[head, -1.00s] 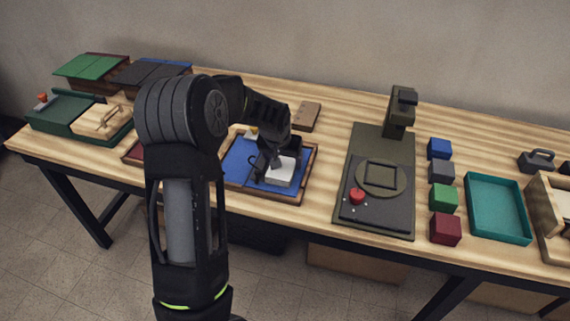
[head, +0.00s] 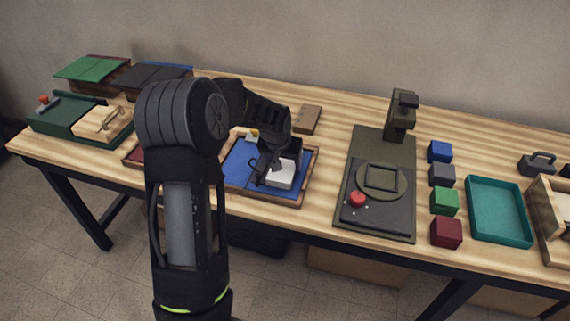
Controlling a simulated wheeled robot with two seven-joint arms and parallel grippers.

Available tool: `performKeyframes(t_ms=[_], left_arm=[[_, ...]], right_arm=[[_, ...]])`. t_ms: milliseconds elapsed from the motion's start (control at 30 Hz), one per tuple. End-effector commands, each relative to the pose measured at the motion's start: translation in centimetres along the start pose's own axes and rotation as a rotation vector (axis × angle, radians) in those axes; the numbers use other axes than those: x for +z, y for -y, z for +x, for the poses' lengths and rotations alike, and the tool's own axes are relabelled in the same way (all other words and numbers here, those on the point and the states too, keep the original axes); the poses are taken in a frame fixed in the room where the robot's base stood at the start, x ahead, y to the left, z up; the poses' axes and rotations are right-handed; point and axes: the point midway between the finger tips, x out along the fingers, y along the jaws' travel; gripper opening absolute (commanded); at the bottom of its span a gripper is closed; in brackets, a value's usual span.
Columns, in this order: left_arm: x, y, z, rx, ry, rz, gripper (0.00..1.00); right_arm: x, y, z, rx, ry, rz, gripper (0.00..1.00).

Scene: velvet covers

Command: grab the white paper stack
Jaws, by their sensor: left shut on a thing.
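The white paper stack (head: 281,175) is a small white block over the blue velvet sheet (head: 239,161) in a wooden-framed tray (head: 300,192) near the middle of the table. My left gripper (head: 268,171) reaches down onto the stack from above and is shut on it. The hand hides the far part of the stack, and I cannot tell whether it touches the blue sheet. My right gripper is not in the head view.
A dark green press (head: 370,215) with a red knob stands right of the tray. Several coloured blocks (head: 444,202) line up beside a teal tray (head: 499,236). A brown block (head: 307,119) lies behind the hand. A green board (head: 62,122) is at the left.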

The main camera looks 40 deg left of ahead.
Motion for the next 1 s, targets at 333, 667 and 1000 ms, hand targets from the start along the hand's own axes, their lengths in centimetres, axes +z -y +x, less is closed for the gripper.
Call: performKeyframes(t_ms=[333,667,1000], left_arm=[[-2.1,-0.1,-4.8,0.002,-0.008,0.0,0.13],[-3.8,-0.1,-9.0,0.001,-0.004,0.001,0.13],[-3.8,0.0,-9.1,0.0,-0.002,0.0,0.13]], right_arm=[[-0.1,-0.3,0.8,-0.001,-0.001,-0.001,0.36],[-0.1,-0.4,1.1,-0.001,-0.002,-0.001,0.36],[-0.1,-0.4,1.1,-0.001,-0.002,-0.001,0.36]])
